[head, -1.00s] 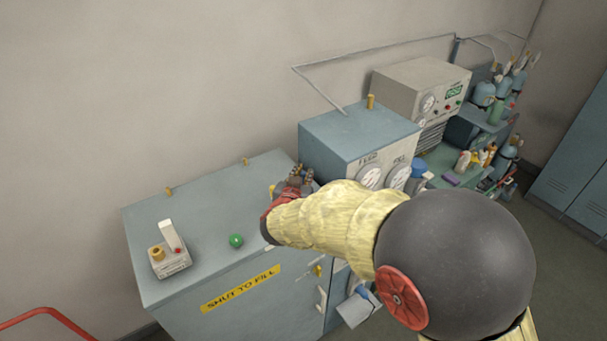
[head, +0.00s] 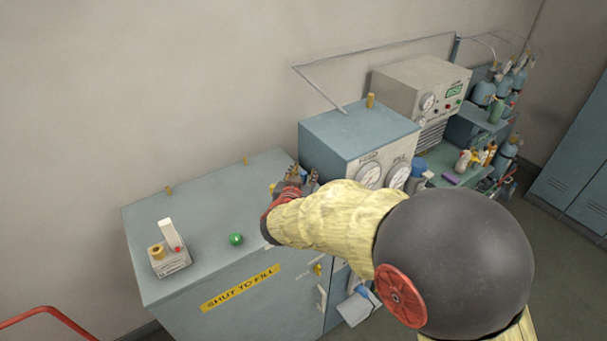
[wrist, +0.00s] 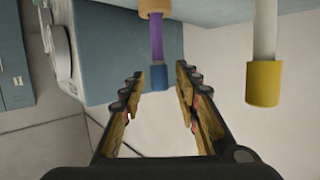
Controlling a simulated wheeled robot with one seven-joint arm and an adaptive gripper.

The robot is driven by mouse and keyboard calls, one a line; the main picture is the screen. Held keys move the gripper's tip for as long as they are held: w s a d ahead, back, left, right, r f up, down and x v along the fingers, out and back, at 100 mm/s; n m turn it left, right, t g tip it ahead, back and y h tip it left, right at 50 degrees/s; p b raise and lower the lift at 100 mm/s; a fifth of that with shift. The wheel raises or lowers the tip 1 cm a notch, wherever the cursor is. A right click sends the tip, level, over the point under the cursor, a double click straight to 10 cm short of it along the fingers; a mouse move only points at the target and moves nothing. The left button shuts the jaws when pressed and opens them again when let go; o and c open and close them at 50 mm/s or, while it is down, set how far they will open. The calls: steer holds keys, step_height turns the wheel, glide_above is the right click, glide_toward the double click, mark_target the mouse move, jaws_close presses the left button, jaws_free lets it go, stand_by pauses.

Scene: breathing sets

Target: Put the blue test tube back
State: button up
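My gripper (wrist: 158,78) is open in the wrist view, with its two fingers apart. A rod-like piece with a purple shaft and a blue end (wrist: 156,78) hangs between the fingertips in the picture, with a gap on each side. A tan collar (wrist: 154,8) is at the shaft's other end. I cannot tell for sure whether this is the blue test tube. In the head view my gripper (head: 302,177) is above the right end of the low grey-blue cabinet (head: 205,205), beside the box with gauges (head: 350,135). The blue-ended piece cannot be made out there.
A white rod with a yellow end (wrist: 263,83) is right of my gripper in the wrist view. On the cabinet stand a green ball (head: 236,239) and a small device with a red light (head: 172,262). Bare cabinet top lies left of my gripper.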

steer(key=shift+s+r, duration=0.1)
steer(key=shift+r, duration=0.15)
steer(key=v, duration=1.2)
steer(key=shift+d+r, duration=0.1)
steer(key=s+d+r+n+g+y, duration=0.3)
steer(key=s+r+y, duration=0.2)
steer(key=r+y, duration=0.25)
steer(key=s+d+f+g+h, duration=0.2)
steer(key=s+d+g, duration=0.1)
steer(key=s+d, duration=0.6)
steer(key=s+d+f+g+h, duration=0.2)
steer(key=s+d+f, duration=0.1)
steer(key=s+d, duration=0.6)
steer(key=s, duration=0.3)
steer(key=shift+s+d+f+m+g+h, duration=0.2)
steer(key=shift+s+d+m+g+h, duration=0.1)
steer(key=shift+s+g+h, duration=0.1)
